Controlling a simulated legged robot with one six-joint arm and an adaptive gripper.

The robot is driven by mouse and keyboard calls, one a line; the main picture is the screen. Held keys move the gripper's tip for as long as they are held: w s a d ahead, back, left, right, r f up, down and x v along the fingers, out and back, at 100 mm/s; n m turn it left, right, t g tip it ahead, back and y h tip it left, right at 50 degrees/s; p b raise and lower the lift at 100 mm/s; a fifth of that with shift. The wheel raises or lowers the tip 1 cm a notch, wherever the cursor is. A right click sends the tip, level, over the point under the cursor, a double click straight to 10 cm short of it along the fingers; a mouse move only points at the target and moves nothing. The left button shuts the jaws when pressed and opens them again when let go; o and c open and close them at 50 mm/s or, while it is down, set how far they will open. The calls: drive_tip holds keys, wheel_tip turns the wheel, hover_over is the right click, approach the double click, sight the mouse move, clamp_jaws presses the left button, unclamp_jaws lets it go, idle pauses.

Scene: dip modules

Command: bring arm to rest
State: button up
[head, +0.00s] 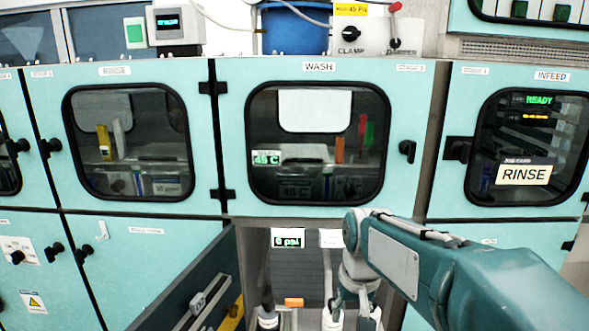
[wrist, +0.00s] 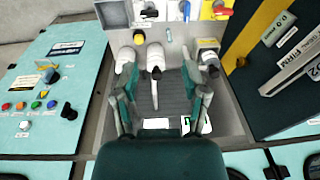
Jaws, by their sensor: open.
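My arm reaches in from the right in the head view, bent down at the open lower compartment under the WASH window. My gripper (head: 356,308) points down into that compartment, its tips partly cut off by the lower edge. In the wrist view my gripper (wrist: 159,88) has its two fingers spread wide. A white fitting with a dark tip (wrist: 156,62) shows between and beyond them. Nothing is clasped. I cannot tell whether a finger touches any fitting.
The open compartment door (head: 190,290) stands out left of my gripper; the door (wrist: 275,75) is at the right in the wrist view. A green display (head: 288,239) and an orange block (head: 293,302) are near the compartment. The closed WASH window (head: 318,145) is above.

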drive_tip(key=s+d+r+t, duration=0.1)
drive_tip(key=s+d+t, duration=0.1)
drive_tip(key=s, duration=0.6)
drive_tip(key=s+d+t, duration=0.2)
drive_tip(key=s+d, duration=0.1)
drive_tip(key=s, duration=0.5)
drive_tip(key=shift+s+r+t+h, duration=0.3)
drive_tip(key=shift+s+r, duration=0.1)
